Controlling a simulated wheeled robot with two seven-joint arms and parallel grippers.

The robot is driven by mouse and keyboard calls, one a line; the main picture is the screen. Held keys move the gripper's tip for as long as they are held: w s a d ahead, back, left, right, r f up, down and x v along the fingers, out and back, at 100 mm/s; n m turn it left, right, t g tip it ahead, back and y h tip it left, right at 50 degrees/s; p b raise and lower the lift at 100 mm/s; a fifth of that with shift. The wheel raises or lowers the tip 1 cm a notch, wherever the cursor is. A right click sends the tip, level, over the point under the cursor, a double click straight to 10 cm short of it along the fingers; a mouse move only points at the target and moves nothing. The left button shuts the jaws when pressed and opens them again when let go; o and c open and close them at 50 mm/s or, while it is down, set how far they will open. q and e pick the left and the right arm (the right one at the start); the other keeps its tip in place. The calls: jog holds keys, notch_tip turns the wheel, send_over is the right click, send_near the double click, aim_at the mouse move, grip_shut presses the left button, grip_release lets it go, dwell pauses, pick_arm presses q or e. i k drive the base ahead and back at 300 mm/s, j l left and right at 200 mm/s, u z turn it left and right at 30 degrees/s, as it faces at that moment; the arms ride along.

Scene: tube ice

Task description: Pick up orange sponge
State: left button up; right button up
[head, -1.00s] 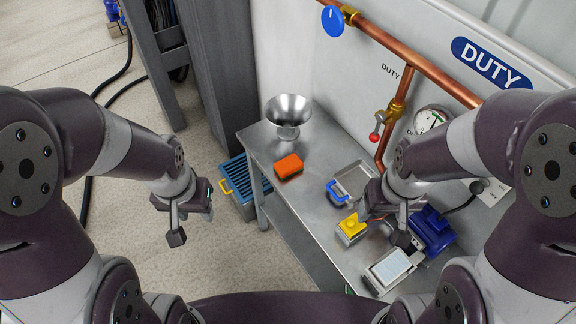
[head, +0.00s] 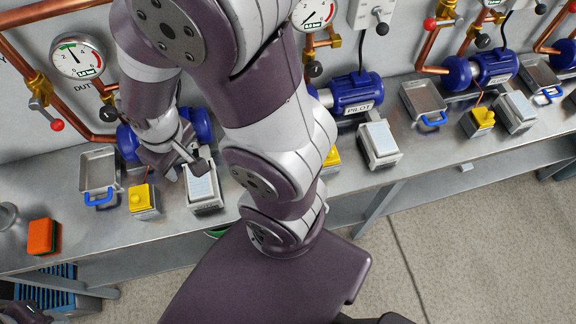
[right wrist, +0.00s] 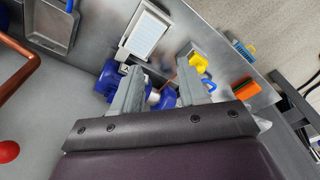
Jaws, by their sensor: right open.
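The orange sponge (head: 42,236) has a dark underside and lies on the metal bench at the far left of the head view. It also shows in the right wrist view (right wrist: 245,90), to the right of the fingers. My right gripper (head: 194,168) is above the bench near the white-topped device, well to the right of the sponge. In the right wrist view its two fingers (right wrist: 160,90) are apart with nothing held between them. Only a dark piece of my left gripper (head: 22,313) shows at the bottom left corner; its fingers are out of frame.
A yellow button block (head: 143,199) and a metal tray (head: 100,170) with a blue handle stand between the sponge and my right gripper. The white-topped device (head: 204,190) is beneath it. A metal funnel (head: 8,215) stands left, with a blue crate (head: 62,290) below. Copper pipes line the wall.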

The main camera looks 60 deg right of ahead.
aim_at(41, 232)
jog(key=z, duration=1.55)
jog(key=u, duration=1.95)
jog(key=i+j+u, duration=0.2)
jog(key=i, duration=0.3)
jog(key=i+j+u, duration=0.15)
jog(key=i+j, duration=0.15)
jog(key=i, duration=0.2)
